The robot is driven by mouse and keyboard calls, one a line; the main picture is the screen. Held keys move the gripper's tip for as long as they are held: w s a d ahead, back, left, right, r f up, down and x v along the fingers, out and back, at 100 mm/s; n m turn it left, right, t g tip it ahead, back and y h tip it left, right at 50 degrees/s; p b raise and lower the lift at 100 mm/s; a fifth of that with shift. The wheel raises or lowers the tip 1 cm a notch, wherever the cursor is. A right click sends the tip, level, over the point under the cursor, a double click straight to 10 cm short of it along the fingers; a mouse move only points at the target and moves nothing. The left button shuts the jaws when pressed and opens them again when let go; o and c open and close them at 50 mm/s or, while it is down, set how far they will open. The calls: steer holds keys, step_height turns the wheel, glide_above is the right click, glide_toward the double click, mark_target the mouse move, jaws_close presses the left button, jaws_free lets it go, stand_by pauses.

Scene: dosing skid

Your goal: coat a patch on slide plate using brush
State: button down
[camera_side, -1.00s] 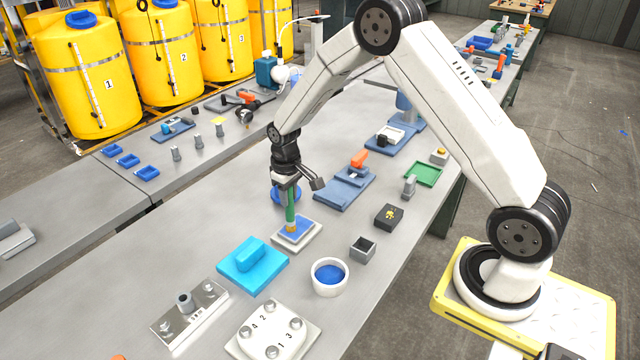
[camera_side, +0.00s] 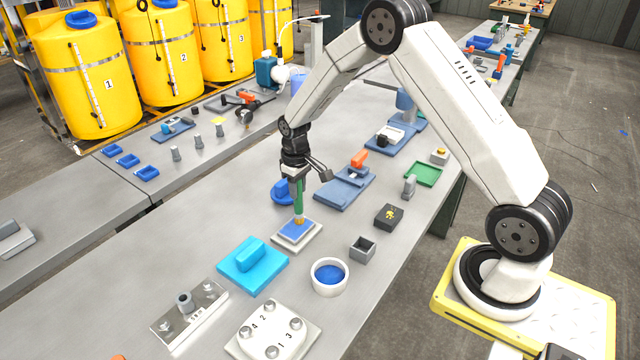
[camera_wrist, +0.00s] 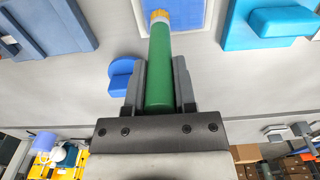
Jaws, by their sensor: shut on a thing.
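My gripper (camera_side: 297,176) is shut on the brush (camera_side: 299,203), which has a green handle and a yellowish tip. The brush hangs upright with its tip down at the far right part of the slide plate (camera_side: 283,241). The plate is pale with a blue patch (camera_side: 293,232) on top. I cannot tell whether the tip touches the blue. In the wrist view the green handle (camera_wrist: 160,70) lies between the fingers, and its yellow end overlaps the edge of the blue patch (camera_wrist: 190,12). A white cup (camera_side: 316,287) with blue contents stands in front of the plate.
A light blue block on a base (camera_side: 252,268) lies left of the plate. A numbered plate (camera_side: 256,344) is in front.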

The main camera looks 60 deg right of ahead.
steer(key=shift+a, duration=3.55)
step_height(320, 180, up, 8)
